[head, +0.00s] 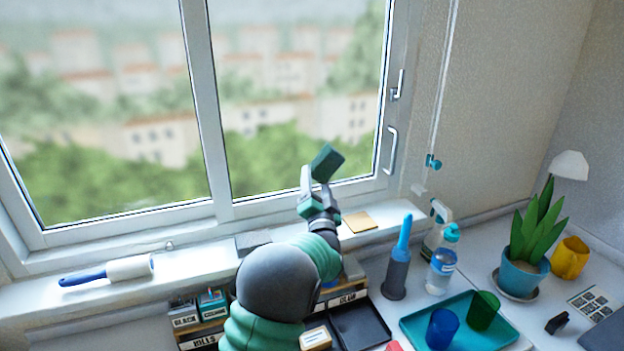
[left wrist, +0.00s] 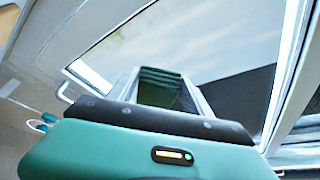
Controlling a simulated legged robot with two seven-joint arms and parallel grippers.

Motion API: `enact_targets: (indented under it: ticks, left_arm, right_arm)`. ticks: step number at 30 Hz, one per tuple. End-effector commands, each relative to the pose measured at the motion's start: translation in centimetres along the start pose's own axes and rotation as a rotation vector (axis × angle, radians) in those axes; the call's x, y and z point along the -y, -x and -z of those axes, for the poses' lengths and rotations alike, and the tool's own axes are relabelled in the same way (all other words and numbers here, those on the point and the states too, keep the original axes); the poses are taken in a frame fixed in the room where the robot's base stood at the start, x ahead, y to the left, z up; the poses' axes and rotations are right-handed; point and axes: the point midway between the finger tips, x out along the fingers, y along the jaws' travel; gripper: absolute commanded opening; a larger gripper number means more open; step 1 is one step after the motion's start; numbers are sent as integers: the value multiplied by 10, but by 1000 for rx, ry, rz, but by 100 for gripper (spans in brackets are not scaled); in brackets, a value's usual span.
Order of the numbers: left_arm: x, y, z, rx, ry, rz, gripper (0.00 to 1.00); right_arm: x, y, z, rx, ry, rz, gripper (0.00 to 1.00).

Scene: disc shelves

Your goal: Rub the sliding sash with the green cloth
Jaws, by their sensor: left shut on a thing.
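My left gripper (head: 314,188) reaches up in front of the right window pane, low and near its right side. It is shut on the green cloth (head: 327,162), a folded dark green block held between the fingertips. The cloth also shows in the left wrist view (left wrist: 160,88), between the fingers. The sliding sash (head: 221,110) is a white-framed pane with a handle (head: 391,150) on its right frame. I cannot tell whether the cloth touches the glass. My right gripper is not in view.
The sill holds a lint roller (head: 128,267) at left and a tan square (head: 359,222). On the counter stand a spray bottle (head: 437,228), a water bottle (head: 440,272), a teal tray (head: 415,327) with cups, a potted plant (head: 521,272) and a yellow mug (head: 569,258).

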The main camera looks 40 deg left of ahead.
Motion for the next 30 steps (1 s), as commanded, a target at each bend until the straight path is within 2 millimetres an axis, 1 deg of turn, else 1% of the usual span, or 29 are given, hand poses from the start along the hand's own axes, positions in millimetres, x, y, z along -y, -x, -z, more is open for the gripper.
enact_targets:
  ticks: [3, 11, 14, 18, 21, 30]
  left_arm:
    - [0, 4, 2, 0, -1, 0, 26]
    - [0, 5, 2, 0, -1, 0, 26]
    - [0, 11, 5, -1, 0, 0, 26]
    - [0, 26, 11, -1, 0, -1, 26]
    - [0, 32, 14, -1, -1, 0, 26]
    - [0, 32, 13, 0, -1, 0, 26]
  right_arm:
    - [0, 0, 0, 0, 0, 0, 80]
    - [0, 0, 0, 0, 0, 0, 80]
    - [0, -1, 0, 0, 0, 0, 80]
    - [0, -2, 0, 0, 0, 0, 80]
    - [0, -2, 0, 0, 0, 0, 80]
    - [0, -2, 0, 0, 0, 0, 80]
